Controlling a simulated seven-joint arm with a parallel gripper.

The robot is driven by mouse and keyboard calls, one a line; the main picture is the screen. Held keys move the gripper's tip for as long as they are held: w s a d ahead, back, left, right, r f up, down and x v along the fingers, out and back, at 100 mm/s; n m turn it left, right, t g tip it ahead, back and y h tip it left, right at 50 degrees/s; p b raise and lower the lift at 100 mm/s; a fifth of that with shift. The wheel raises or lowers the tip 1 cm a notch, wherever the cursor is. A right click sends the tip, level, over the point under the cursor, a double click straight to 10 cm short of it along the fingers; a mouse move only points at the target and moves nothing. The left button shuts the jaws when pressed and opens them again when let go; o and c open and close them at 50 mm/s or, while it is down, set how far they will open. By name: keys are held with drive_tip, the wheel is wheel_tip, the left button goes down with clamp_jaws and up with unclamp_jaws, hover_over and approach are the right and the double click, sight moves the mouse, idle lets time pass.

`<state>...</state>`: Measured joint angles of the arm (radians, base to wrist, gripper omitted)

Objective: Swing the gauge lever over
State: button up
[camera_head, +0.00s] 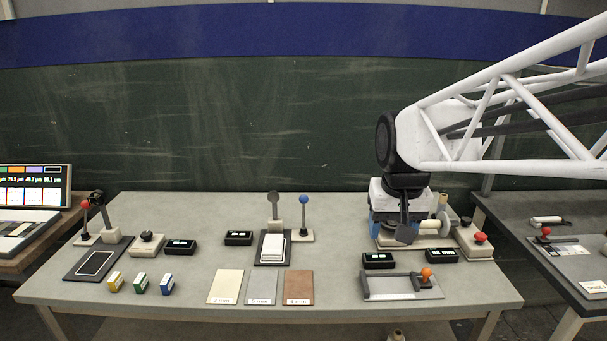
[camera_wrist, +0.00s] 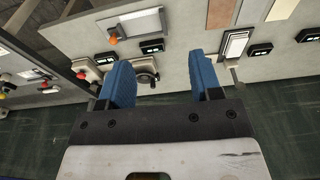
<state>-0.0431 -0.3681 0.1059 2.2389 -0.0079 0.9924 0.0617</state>
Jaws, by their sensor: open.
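Two upright levers stand on the bench in the head view: a blue-ball lever (camera_head: 304,201) beside a white pad stack (camera_head: 274,246), and a red-ball lever (camera_head: 86,205) at the left. Nothing readable marks which is the gauge lever. My gripper (camera_head: 398,222) is open and empty, to the right of the blue-ball lever and apart from it, over the back right of the bench. In the wrist view its blue fingers (camera_wrist: 163,78) point at the bench, with a dark round part of a device between them. My arm partly hides that device.
An orange-knobbed lever (camera_head: 427,273) sits on a grey tray at the front right. A red-knobbed box (camera_head: 480,239) stands behind it. Small black displays (camera_head: 239,238), colour blocks (camera_head: 139,284) and flat samples (camera_head: 262,288) lie on the bench. Bare bench (camera_head: 336,262) shows right of the pad stack.

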drive_tip(key=w+a+r, duration=0.1)
drive_tip(key=w+a, duration=0.2)
drive_tip(key=w, duration=1.1)
drive_tip(key=g, duration=0.2)
hover_over(304, 196)
wheel_tip(304, 196, down, 12)
drive_tip(key=shift+w+f, duration=0.1)
drive_tip(key=shift+w, duration=0.2)
drive_tip(key=shift+f, duration=0.1)
drive_tip(key=shift+f, duration=0.15)
drive_tip(key=shift+f, duration=4.15)
drive_tip(key=shift+f, duration=0.15)
